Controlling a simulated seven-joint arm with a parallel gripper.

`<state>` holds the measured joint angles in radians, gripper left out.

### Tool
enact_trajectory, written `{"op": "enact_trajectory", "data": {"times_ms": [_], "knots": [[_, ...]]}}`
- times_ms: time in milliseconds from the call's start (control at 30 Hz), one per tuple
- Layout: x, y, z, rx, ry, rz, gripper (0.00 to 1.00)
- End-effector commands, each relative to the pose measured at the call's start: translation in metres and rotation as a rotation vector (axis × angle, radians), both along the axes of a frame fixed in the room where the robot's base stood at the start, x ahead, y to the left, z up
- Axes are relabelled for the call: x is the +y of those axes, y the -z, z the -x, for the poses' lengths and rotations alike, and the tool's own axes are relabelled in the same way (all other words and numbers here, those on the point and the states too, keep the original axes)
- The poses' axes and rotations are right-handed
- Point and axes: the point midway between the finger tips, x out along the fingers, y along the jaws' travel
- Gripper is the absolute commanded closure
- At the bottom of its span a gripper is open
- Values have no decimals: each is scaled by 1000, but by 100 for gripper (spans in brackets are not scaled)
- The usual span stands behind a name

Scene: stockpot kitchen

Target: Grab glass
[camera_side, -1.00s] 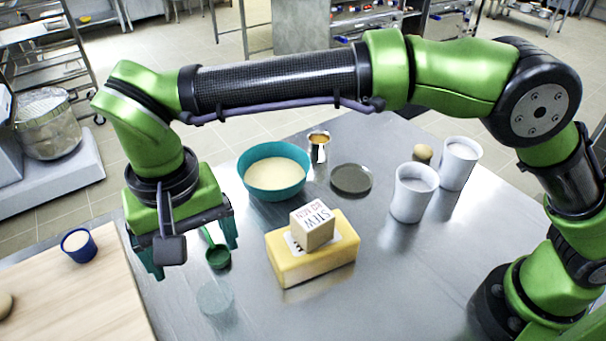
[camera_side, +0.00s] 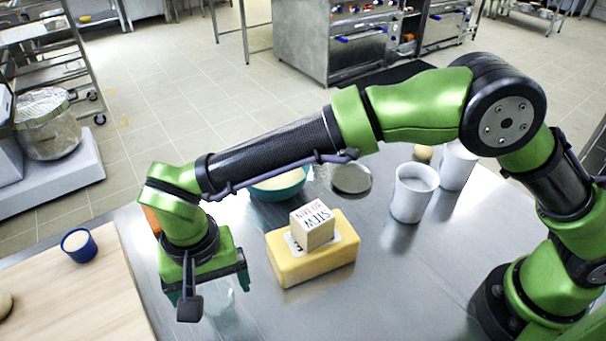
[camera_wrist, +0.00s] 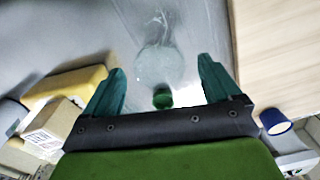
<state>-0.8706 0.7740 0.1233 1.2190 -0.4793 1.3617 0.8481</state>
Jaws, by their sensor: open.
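The clear glass (camera_side: 222,298) stands on the steel table, partly hidden behind my gripper (camera_side: 207,292) in the side view. In the wrist view the glass (camera_wrist: 158,62) shows as a pale round shape between and slightly beyond the two teal fingertips. My gripper (camera_wrist: 162,66) is open, with its fingers apart and nothing held between them. It points down over the glass; I cannot tell the height gap exactly. A green scoop (camera_wrist: 162,98) lies close to the glass, on the gripper's side, in the wrist view.
A yellow block (camera_side: 312,262) with a small labelled box (camera_side: 312,226) on top sits right of the gripper. A wooden board (camera_side: 95,290) with a blue cup (camera_side: 79,244) lies left. White cups (camera_side: 413,192) stand farther right. A teal bowl (camera_side: 280,186) is behind the arm.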

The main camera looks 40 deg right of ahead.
Motion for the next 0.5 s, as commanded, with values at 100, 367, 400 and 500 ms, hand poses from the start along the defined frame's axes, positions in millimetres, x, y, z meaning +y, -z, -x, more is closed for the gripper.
{"op": "enact_trajectory", "data": {"times_ms": [100, 367, 400, 500], "knots": [[0, 20, 2, 3, -1, 3, 10], [1, 44, 2, 1, 0, 1, 10], [1, 44, 2, 1, 0, 0, 10], [1, 44, 2, 1, 0, 0, 10]]}}
